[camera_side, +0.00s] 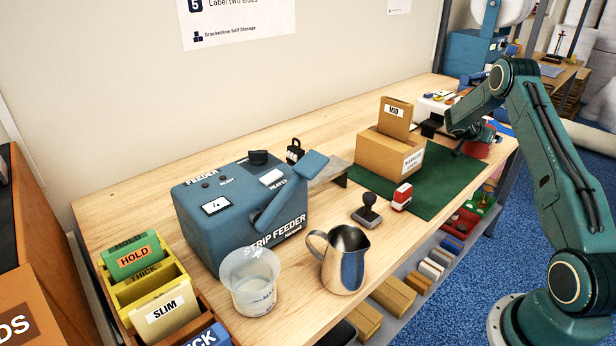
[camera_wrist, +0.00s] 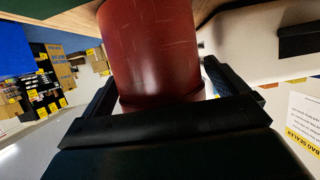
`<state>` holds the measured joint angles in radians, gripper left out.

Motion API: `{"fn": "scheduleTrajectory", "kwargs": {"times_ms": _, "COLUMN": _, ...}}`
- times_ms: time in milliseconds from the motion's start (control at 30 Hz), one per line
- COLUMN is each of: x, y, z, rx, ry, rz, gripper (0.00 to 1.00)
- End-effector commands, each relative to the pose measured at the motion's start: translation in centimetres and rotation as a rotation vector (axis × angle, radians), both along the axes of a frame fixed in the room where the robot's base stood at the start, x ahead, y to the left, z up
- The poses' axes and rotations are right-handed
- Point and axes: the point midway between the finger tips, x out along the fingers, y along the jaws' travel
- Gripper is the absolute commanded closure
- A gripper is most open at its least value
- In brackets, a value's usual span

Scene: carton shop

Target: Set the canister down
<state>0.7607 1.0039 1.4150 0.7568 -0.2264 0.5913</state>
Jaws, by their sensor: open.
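Two stacked cartons (camera_side: 391,153) stand on the green mat (camera_side: 440,185), left of my gripper. A red stamp (camera_side: 402,197), a dark hand stamp (camera_side: 369,212), a metal jug (camera_side: 345,262) and the blue strip feeder (camera_side: 240,212) are nearer. A white machine (camera_side: 437,103) stands behind my gripper.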

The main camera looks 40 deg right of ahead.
Motion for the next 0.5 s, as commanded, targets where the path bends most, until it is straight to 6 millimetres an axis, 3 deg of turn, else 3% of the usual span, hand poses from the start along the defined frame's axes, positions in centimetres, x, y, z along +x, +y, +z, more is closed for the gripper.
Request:
{"fn": "scheduleTrajectory", "kwargs": {"times_ms": 267, "x": 0.1, "y": 1.1, "z": 0.7, "rx": 0.0, "ry": 0.0, "rz": 0.001, "gripper": 0.02}}
{"fn": "scheduleTrajectory", "kwargs": {"times_ms": 500, "x": 0.1, "y": 3.7, "z": 1.8, "rx": 0.0, "ry": 0.001, "rz": 0.003, "gripper": 0.02}}
